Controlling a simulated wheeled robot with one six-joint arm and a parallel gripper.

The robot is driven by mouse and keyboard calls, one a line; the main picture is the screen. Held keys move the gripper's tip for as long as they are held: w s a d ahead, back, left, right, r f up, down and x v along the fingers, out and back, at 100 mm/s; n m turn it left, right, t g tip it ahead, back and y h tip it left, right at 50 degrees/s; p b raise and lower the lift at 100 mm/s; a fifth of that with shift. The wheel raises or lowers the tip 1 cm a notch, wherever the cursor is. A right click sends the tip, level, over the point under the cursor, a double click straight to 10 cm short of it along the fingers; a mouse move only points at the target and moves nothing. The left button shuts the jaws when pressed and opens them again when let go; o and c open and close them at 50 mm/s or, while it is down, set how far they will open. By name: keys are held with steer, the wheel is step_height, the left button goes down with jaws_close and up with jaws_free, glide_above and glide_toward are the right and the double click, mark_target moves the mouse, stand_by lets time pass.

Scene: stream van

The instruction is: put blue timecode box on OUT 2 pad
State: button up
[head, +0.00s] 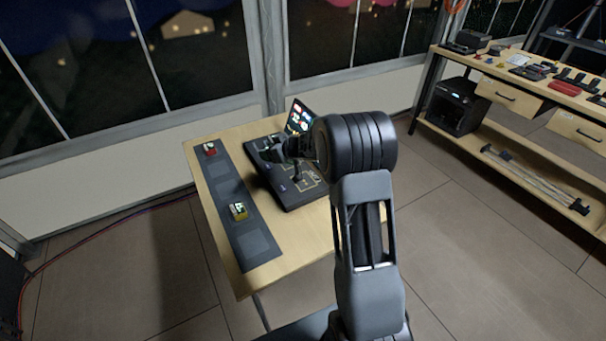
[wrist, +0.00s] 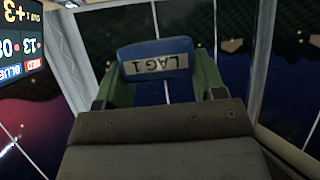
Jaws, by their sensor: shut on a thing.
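In the wrist view a blue box (wrist: 155,58) with a pale label reading "LAG 1" upside down is held between the green fingers of my gripper (wrist: 158,80). The gripper is shut on it, and the windows show behind it. In the head view my arm hides most of the gripper and I cannot make out the blue box. A dark strip of pads (head: 222,180) runs along the left side of the table. A red box stands at its far end and a yellow box (head: 238,212) nearer. The pad labels are too small to read, so I cannot tell which is OUT 2.
A black control console (head: 296,187) sits on the wooden table (head: 285,252), right of the strip, under my arm. A lit screen (head: 299,117) stands behind it. A workbench (head: 519,63) with tools is at the right. The strip's nearest pad (head: 256,246) is bare.

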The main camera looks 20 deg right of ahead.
steer(key=s+d+f, duration=0.3)
steer(key=d, duration=0.3)
glide_above(306, 182)
steer(key=f, duration=0.4)
steer(key=shift+w+a+f, duration=0.2)
steer(key=shift+a+f, duration=0.1)
steer(key=shift+a, duration=0.1)
steer(key=f, duration=0.3)
steer(key=shift+s+d+f, duration=0.15)
steer(key=shift+d+f, duration=0.05)
steer(key=shift+d, duration=0.2)
steer(key=shift+f, duration=0.35)
steer(key=shift+f+b, duration=0.15)
steer(key=shift+b, duration=0.2)
steer(key=o, duration=1)
steer(key=shift+c, duration=0.2)
